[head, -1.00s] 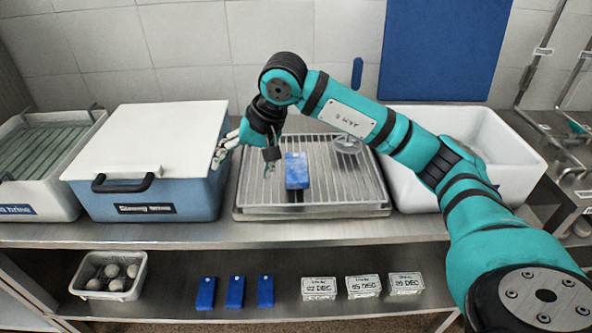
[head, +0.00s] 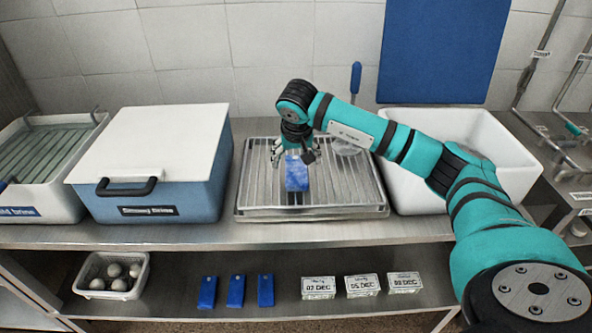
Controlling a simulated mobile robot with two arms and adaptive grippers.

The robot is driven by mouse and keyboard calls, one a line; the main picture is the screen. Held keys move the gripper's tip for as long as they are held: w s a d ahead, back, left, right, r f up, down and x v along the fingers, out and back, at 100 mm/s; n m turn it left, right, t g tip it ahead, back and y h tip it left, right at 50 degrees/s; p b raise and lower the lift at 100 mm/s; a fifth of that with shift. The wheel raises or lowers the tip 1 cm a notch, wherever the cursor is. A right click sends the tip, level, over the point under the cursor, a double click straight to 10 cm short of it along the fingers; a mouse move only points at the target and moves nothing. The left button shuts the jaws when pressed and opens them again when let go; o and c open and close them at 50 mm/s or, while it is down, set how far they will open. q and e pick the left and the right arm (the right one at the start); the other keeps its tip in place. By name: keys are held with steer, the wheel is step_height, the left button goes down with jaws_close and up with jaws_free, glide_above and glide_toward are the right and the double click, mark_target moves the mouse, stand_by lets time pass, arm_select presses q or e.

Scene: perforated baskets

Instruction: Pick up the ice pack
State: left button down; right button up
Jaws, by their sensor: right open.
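A blue ice pack (head: 297,175) stands on the wire rack of the metal tray (head: 250,208) in the middle of the counter. My right gripper (head: 294,160) points down right at the top of this pack, with its open fingers spread to either side. I cannot tell whether the fingers touch it. Several similar flat blue packs, such as this one (head: 237,291), lie on the lower shelf. My left gripper is not in view.
A blue cooler with a white lid (head: 158,145) stands left of the tray, and a white tub (head: 505,190) stands to the right. The lower shelf holds a basket of round items (head: 82,288) and dated boxes (head: 362,285).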

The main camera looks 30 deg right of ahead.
mark_target(296, 168)
steer(key=shift+w+d+f+p, duration=0.1)
steer(key=shift+f+p, duration=0.25)
steer(key=shift+f, duration=0.25)
steer(key=p+x, duration=0.1)
steer(key=x, duration=0.2)
steer(key=shift+f, duration=0.3)
steer(key=shift+w+d+f, duration=0.1)
steer(key=shift+w+f, duration=0.05)
steer(key=shift+f, duration=0.15)
steer(key=c, duration=1.5)
steer(key=shift+r, duration=0.1)
steer(key=shift+c, duration=0.2)
